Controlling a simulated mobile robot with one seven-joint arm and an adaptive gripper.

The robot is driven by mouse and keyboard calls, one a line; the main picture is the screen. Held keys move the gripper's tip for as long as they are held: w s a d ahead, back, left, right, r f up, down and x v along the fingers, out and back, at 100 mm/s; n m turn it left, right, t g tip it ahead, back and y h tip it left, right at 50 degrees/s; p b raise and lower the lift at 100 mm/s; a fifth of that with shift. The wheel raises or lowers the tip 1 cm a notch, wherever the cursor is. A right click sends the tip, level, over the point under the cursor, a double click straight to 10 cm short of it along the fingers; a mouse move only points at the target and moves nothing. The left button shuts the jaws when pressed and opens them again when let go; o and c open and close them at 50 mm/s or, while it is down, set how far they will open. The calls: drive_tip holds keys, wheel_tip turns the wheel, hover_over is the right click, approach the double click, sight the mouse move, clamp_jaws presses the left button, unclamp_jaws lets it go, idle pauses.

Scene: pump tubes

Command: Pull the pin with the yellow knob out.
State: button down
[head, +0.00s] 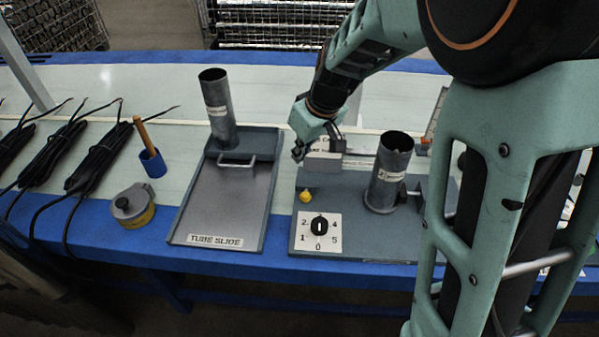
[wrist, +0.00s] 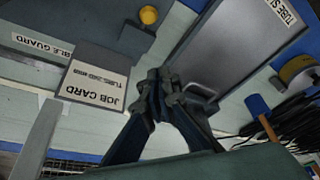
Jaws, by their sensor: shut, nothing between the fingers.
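The yellow knob (head: 305,196) is on the left part of the grey pump base (head: 282,218), just behind the dial plate. In the wrist view the yellow knob (wrist: 149,15) is at the top edge, apart from my fingers. The pin's shaft cannot be made out. My gripper (head: 298,153) is behind the knob and appears higher, close to the job card block (head: 322,160). In the wrist view my gripper (wrist: 160,84) has its fingertips together with nothing between them.
A grey tube (head: 390,170) stands on the pump base, right of the knob. The dial plate (head: 318,233) is in front. The tube slide tray (head: 225,205) with another upright tube (head: 219,110) is left.

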idle(0.3)
drive_tip(key=b, duration=0.3)
hover_over(296, 198)
drive_tip(key=w+a, duration=0.1)
drive_tip(key=w, duration=0.3)
drive_tip(key=f, duration=1)
drive_tip(key=shift+s+a, duration=0.15)
drive_tip(key=shift+s, duration=0.05)
drive_tip(key=shift+s+d+f+b, duration=0.2)
drive_tip(key=shift+s+d+b, duration=0.3)
drive_tip(key=shift+s+d, duration=0.4)
drive_tip(key=shift+s+d+f, duration=0.2)
drive_tip(key=shift+s+d, duration=0.25)
drive_tip(key=shift+s+a+b, duration=0.1)
drive_tip(key=shift+s+b, duration=0.4)
drive_tip(key=shift+s, duration=0.65)
